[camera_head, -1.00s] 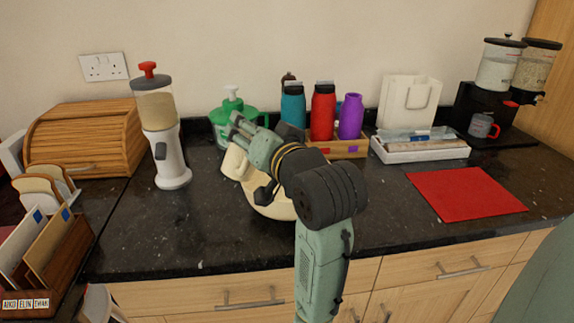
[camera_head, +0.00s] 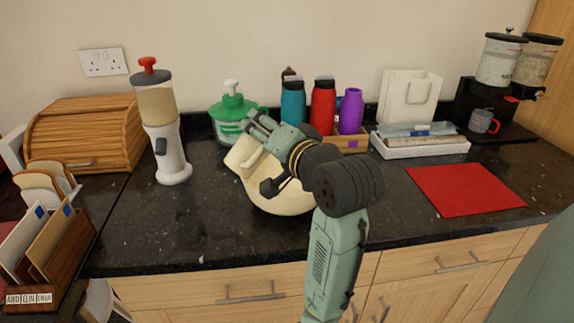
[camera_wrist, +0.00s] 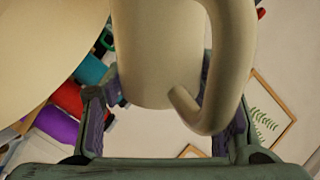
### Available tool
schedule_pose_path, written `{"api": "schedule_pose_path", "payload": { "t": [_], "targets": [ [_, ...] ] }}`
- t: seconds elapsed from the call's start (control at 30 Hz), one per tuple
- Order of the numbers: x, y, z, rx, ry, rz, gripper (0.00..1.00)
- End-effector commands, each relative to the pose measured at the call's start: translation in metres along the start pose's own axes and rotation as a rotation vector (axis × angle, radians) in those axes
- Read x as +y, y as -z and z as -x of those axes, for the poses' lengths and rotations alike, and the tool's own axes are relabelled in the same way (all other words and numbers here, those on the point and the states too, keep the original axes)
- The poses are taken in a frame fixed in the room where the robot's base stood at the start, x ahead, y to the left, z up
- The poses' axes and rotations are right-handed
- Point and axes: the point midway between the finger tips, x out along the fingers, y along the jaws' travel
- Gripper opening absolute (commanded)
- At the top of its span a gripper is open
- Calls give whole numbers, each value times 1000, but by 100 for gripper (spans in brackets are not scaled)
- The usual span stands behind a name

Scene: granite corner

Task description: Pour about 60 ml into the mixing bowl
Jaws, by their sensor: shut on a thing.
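A cream jug (camera_head: 241,158) is in my gripper (camera_head: 254,127), tilted, at the left rim of the cream mixing bowl (camera_head: 288,203). The bowl stands on the dark counter, partly hidden behind my arm. In the wrist view the jug (camera_wrist: 160,60) sits between the fingers of my gripper (camera_wrist: 165,120), with its curved handle towards the camera. A large cream surface (camera_wrist: 35,40) at the upper left looks like the bowl. The jug's mouth, any stream and the contents of jug and bowl are hidden.
A green lidded container (camera_head: 232,115) stands close behind the jug. Bottles (camera_head: 323,108) stand in a wooden tray behind the bowl. A white dispenser (camera_head: 168,150) is to the left. Counter is free around the red mat (camera_head: 465,190).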

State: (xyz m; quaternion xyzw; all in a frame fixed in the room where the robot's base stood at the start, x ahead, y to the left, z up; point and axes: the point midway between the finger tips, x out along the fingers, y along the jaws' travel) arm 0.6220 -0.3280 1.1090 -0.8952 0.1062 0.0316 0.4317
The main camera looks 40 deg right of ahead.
Motion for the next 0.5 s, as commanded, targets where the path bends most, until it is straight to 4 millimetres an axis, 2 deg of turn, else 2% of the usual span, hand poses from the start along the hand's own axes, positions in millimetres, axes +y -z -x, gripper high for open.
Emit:
{"api": "schedule_pose_path", "payload": {
  "t": [0.5],
  "targets": [
    [2,2,0,-20,2,-108,15]
  ]
}}
